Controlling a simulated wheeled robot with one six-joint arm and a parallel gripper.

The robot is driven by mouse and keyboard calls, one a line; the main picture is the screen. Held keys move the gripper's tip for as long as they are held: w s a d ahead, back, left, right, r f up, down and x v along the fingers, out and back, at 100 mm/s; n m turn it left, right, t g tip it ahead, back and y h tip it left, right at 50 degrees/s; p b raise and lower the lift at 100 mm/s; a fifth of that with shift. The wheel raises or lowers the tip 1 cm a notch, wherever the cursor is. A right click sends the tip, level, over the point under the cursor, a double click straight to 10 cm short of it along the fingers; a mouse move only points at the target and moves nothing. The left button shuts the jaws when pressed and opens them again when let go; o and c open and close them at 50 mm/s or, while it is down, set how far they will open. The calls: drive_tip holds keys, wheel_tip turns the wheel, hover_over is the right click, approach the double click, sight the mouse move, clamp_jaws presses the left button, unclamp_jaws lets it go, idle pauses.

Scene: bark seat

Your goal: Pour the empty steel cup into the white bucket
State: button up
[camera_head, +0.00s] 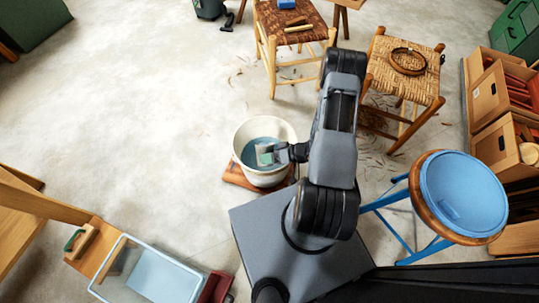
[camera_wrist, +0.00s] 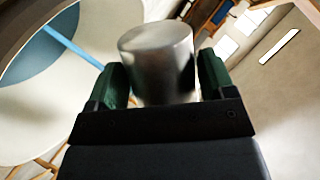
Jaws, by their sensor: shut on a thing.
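The white bucket (camera_head: 266,179) stands upright on a small reddish-brown board on the floor, with blue-grey showing inside it. My gripper (camera_head: 268,153) is over the bucket's opening, reaching in from the right. In the wrist view the steel cup (camera_wrist: 158,50) sits between the two green finger pads, and my gripper is shut on it. The cup shows a smooth grey end; its mouth is not clearly seen. In the head view the cup is small and partly hidden by the gripper. A pale curved surface fills the left of the wrist view; I cannot tell surely whether it is the bucket.
A blue-topped stool (camera_head: 463,195) stands at the right. Two woven-seat stools, one brown (camera_head: 291,20) and one pale (camera_head: 405,66), stand at the back. A clear bin (camera_head: 148,275) is at the lower left. Open floor (camera_head: 130,110) lies left of the bucket.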

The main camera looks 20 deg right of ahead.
sight(271, 149)
drive_tip(key=shift+w+r+m+g+y+p, duration=0.15)
drive_tip(key=shift+r+m+g+p, duration=0.4)
drive_tip(key=shift+p, duration=0.5)
drive_tip(key=shift+w+r+m+g+y+p, duration=0.15)
drive_tip(key=shift+r+m+g+p, duration=0.4)
drive_tip(key=shift+p, duration=0.5)
drive_tip(key=shift+w+d+r+m+g+y+p, duration=0.1)
drive_tip(key=shift+w+r+m+g+y+p, duration=0.1)
drive_tip(key=shift+r+m+g+p, duration=0.25)
drive_tip(key=shift+w+d+r+m+g+y+p, duration=0.15)
drive_tip(key=shift+r+m+p, duration=0.15)
drive_tip(key=shift+m+p, duration=0.35)
